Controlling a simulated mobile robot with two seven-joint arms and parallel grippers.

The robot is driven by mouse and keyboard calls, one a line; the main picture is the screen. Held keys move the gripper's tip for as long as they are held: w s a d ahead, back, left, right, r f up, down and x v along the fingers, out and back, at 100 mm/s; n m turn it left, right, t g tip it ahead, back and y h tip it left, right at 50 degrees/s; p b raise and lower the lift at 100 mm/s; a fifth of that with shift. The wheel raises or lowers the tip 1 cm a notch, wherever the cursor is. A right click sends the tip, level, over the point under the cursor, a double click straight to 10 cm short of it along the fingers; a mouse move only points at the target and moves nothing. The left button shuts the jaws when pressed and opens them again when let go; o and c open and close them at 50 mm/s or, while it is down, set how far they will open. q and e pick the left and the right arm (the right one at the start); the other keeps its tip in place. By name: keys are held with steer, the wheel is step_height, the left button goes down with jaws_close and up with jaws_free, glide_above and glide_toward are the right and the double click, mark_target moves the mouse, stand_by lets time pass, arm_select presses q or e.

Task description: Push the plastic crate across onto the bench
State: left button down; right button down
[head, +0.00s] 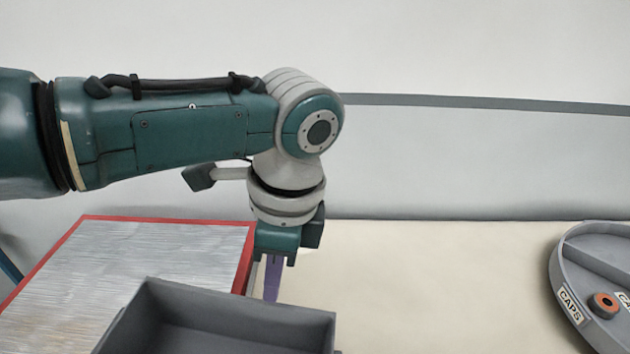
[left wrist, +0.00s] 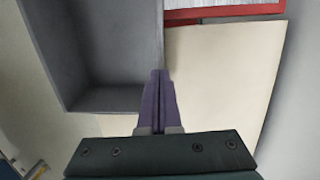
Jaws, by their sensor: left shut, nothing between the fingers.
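The grey plastic crate (head: 240,325) is at the bottom of the head view, cut off by the frame edge. In the left wrist view the crate (left wrist: 105,98) is at the upper left, and its visible inside is empty. A cream top (head: 440,275), which looks like the bench, stretches behind and right of it. My left gripper (head: 271,292) points down just behind the crate, its purple fingers shut and empty. In the left wrist view the left gripper (left wrist: 158,78) is beside the crate's wall; I cannot tell whether they touch. My right gripper is not in view.
A ribbed silvery panel (head: 120,265) with a red rim lies left of and behind the crate. A round grey tray (head: 566,285) labelled CAPS, with an orange ring (head: 604,305), is at the right. The cream top between is clear. A wall stands behind.

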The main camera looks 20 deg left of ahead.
arm_select(q)
steer(key=shift+s+r+p, duration=0.1)
steer(key=shift+p, duration=0.3)
steer(key=shift+d+f, duration=0.2)
steer(key=shift+d, duration=0.1)
steer(key=w+d+b, duration=0.3)
steer(key=d+b, duration=0.8)
steer(key=b, duration=0.1)
steer(key=shift+w, duration=0.2)
steer(key=shift+r, duration=0.1)
